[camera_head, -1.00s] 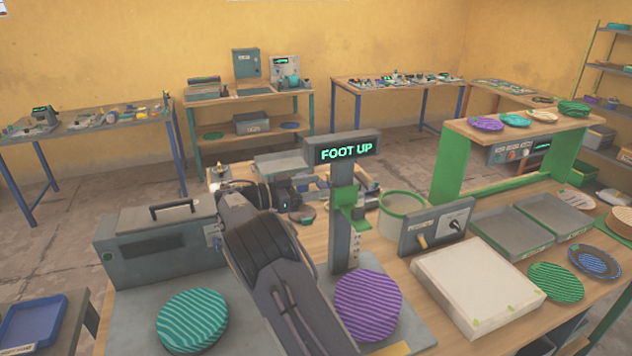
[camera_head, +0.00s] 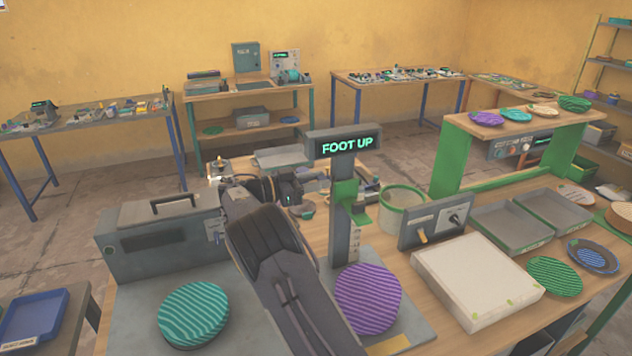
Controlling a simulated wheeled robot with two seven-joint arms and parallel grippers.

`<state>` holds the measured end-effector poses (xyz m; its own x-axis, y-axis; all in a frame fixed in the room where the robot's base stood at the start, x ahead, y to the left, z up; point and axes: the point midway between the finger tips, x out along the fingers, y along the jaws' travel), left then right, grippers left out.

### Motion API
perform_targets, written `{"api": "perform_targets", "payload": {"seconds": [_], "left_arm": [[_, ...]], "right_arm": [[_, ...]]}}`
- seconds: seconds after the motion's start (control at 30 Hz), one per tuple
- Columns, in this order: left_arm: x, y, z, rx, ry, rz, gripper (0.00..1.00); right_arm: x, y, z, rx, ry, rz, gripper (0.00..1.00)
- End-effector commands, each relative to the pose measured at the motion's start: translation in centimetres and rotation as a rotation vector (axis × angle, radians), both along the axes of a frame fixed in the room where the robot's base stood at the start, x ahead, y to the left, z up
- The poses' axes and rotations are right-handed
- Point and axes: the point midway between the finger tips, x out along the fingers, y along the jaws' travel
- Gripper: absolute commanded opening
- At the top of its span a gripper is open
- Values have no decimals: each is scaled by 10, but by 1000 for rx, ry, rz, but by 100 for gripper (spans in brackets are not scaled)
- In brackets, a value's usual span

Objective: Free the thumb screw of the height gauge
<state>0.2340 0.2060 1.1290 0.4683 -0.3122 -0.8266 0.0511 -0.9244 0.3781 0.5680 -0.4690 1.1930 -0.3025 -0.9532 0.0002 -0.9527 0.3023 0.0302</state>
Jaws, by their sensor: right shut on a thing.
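The height gauge (camera_head: 344,235) is a grey upright post with a green foot carriage (camera_head: 349,200) partway up. Its sign (camera_head: 346,144) reads FOOT UP in lit green letters. My right arm comes up from the bottom middle, and its gripper (camera_head: 318,186) points right at the left side of the post, level with the carriage. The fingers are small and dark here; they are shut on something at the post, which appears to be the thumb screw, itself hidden. A purple striped plate (camera_head: 368,298) lies at the foot of the gauge. My left gripper is out of view.
A teal striped plate (camera_head: 193,314) lies left of my arm, before a grey case (camera_head: 160,240). A switch box (camera_head: 436,222), a green-rimmed bin (camera_head: 403,213) and a pale slab (camera_head: 476,280) stand right of the gauge. Clutter lies behind the gripper.

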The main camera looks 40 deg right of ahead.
Motion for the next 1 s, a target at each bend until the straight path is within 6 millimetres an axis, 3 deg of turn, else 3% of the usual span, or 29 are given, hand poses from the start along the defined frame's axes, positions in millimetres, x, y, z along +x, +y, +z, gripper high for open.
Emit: {"api": "perform_targets", "payload": {"seconds": [0.5,1.0], "left_arm": [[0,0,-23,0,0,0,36],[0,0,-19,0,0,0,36]], "right_arm": [[1,0,-2,112,354,0,12],[2,0,0,257,809,0,12]]}}
